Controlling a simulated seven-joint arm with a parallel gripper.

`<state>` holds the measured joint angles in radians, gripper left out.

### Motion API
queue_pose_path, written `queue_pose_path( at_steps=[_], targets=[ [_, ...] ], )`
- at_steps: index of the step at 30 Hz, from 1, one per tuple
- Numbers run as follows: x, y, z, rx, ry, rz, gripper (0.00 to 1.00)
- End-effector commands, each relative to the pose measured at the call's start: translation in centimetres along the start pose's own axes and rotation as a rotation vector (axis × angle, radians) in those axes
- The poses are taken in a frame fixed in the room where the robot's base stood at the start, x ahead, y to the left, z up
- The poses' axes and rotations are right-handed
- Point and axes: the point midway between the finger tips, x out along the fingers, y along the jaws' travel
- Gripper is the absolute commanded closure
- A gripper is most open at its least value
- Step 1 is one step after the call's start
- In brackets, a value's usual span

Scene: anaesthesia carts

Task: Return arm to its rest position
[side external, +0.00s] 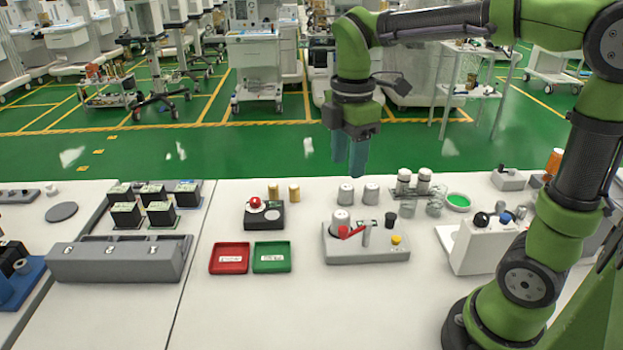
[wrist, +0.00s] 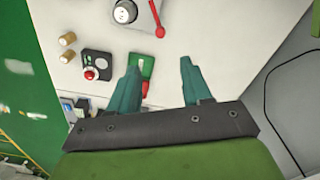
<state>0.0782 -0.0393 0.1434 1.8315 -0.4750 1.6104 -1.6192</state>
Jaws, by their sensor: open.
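My gripper (side external: 349,163) hangs from my green arm, pointing down above the back part of the white table (side external: 300,310). Its two teal fingers are apart with nothing between them; they also show open in the wrist view (wrist: 160,68). In the side view it is above and behind the grey fixture (side external: 368,252) with a red lever and a silver canister. Nothing is seen touching the fingers.
A red tray (side external: 230,258) and a green tray (side external: 272,257) lie left of the fixture, before a black box (side external: 264,218) with a red button. Silver canisters (side external: 346,193) stand behind the fixture. A white box (side external: 485,245) stands right, near my arm's base. Air around my gripper looks clear.

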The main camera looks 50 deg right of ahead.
Motion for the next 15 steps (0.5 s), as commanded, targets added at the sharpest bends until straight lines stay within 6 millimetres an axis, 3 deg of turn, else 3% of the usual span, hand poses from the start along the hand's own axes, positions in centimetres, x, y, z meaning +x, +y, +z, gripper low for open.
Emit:
queue_pose_path(
  at_steps=[5, 15],
  targets=[
    [-0.98, -0.03, -0.01, 0.001, 0.001, 0.000, 0.51],
    [-0.99, -0.01, 0.00, 0.017, 0.001, 0.000, 0.51]
  ],
)
